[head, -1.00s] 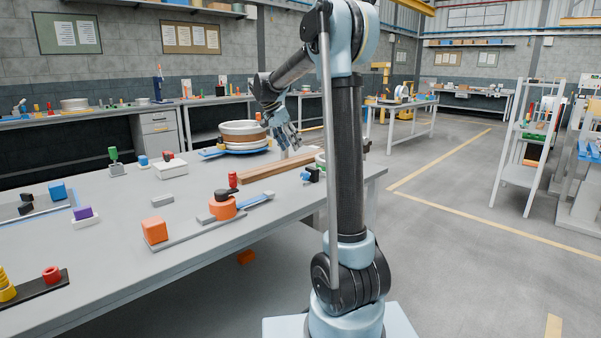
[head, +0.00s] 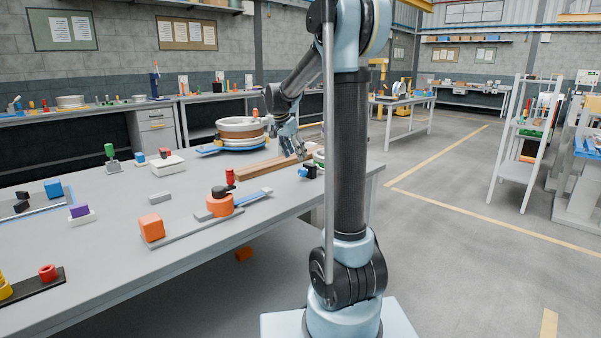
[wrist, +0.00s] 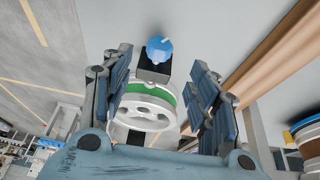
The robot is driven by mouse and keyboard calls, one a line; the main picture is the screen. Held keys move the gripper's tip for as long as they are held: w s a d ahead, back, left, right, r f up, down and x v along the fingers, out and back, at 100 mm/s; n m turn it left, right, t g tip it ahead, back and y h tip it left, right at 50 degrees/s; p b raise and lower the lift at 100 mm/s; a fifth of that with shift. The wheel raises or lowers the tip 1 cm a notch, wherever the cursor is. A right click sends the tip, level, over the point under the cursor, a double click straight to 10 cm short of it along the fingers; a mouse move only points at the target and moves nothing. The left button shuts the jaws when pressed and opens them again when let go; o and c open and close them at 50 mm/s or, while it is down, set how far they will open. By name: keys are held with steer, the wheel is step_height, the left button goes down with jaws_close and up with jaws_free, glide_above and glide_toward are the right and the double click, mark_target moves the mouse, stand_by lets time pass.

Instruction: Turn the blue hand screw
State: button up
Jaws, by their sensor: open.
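The blue hand screw (wrist: 159,48) shows in the wrist view as a round blue knob with a small pale pin, on a black block (wrist: 154,72). In the head view the blue hand screw (head: 303,172) is small, near the right edge of the table. My gripper (head: 298,150) is open above the table there. In the wrist view its two fingers stand left and right of the black block, with the knob ahead, between and beyond the fingertips. Nothing is held. I cannot tell the exact gap to the knob.
A white and green wheel (wrist: 158,104) lies next to the black block. A wooden beam (head: 255,165) runs beside it on the table. An orange clamp piece (head: 220,206) sits nearer.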

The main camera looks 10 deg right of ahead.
mark_target(301, 169)
steer(key=x, duration=0.9)
steer(key=shift+w, duration=0.1)
steer(key=c, duration=1)
